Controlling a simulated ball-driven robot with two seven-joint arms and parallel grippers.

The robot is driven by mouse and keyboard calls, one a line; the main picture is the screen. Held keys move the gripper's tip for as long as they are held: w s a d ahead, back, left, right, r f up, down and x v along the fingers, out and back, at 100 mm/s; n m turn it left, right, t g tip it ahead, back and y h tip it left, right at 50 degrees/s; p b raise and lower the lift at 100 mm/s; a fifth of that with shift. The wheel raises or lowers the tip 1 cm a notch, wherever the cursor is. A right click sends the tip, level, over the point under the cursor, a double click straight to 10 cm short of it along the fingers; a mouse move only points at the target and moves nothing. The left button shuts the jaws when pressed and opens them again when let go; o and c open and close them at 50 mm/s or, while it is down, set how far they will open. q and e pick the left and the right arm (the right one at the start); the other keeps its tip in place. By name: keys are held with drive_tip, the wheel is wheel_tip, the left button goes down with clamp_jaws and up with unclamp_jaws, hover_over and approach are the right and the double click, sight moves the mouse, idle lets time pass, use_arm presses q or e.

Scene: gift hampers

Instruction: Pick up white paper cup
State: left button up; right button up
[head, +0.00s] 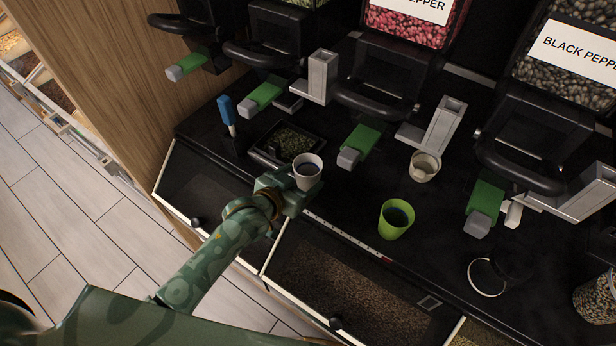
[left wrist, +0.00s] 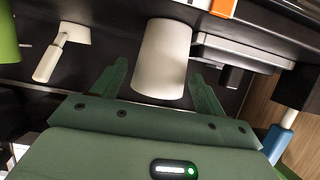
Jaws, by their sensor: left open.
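The white paper cup (head: 307,172) stands upright on the black counter in the head view. Its white side also fills the middle of the left wrist view (left wrist: 162,58). My left gripper (head: 298,188) is open at the cup. In the left wrist view its two green fingers (left wrist: 159,75) lie on either side of the cup, with a gap visible on both sides. The cup's lower part is hidden by the gripper in the head view. My right gripper is not in view.
A lime green cup (head: 396,219) and a pale cup (head: 425,166) stand to the right. A dark tray of green herbs (head: 287,143) is just behind left. A blue-handled tool (head: 227,112) and dispensers with green levers (head: 360,145) line the back.

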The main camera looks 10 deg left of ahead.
sight(315, 168)
use_arm(q)
drive_tip(key=b+x, duration=0.1)
drive_tip(key=x, duration=0.3)
drive_tip(key=shift+w+f, duration=0.2)
drive_tip(key=shift+f, duration=0.05)
drive_tip(key=shift+s, duration=0.1)
drive_tip(key=shift+a+r, duration=0.1)
drive_tip(key=c, duration=0.7)
